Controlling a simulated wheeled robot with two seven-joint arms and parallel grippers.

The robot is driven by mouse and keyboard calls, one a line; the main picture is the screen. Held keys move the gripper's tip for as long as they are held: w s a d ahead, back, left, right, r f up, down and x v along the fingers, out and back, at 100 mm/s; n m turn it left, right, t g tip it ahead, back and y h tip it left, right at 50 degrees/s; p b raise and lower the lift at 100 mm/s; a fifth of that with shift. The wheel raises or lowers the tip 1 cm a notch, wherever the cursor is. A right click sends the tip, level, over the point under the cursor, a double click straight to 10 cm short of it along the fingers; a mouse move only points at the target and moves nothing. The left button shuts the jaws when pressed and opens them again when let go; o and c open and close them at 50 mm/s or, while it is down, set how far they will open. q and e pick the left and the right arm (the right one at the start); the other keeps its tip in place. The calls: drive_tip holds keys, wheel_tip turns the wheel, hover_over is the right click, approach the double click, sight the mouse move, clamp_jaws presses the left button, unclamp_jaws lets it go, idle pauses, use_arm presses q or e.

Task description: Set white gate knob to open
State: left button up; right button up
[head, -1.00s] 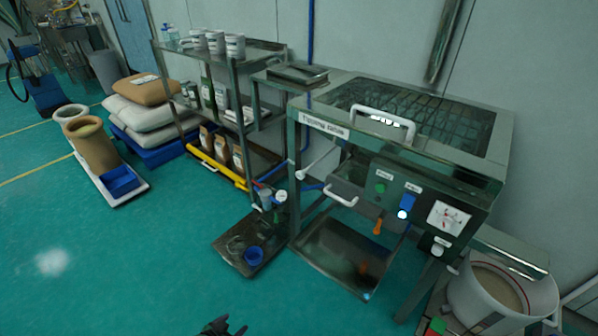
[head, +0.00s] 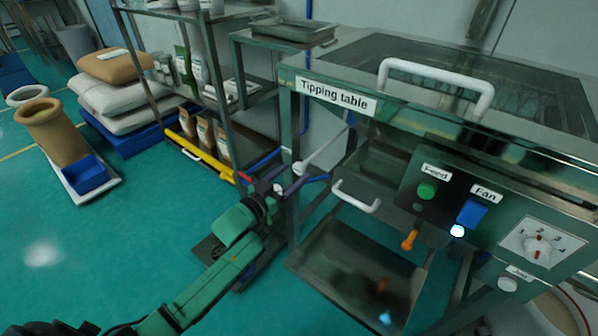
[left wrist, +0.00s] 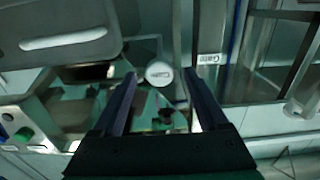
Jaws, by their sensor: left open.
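The white gate knob (head: 299,168) is a small round end on a pale rod at the left front of the tipping table (head: 290,130). In the left wrist view the knob (left wrist: 159,73) shows as a white disc, with a small "Gate" label (left wrist: 208,59) to its right. My left gripper (head: 284,176) is open, its dark fingers close to the knob. In the left wrist view, the fingertips (left wrist: 160,84) lie left and right of the knob with gaps on both sides. I cannot tell whether the knob lies deep between them. My right gripper is not in view.
Right of the knob are a white handle (head: 357,197), an orange lever (head: 409,240), a green feed button (head: 427,190), a blue fan switch (head: 471,213) and a dial (head: 538,243). A metal shelf (head: 230,95) stands left behind.

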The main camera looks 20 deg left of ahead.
sight(297, 171)
use_arm(q)
drive_tip(key=x, duration=0.3)
drive_tip(key=shift+w+d, duration=0.15)
drive_tip(key=shift+w, duration=0.1)
clamp_jaws()
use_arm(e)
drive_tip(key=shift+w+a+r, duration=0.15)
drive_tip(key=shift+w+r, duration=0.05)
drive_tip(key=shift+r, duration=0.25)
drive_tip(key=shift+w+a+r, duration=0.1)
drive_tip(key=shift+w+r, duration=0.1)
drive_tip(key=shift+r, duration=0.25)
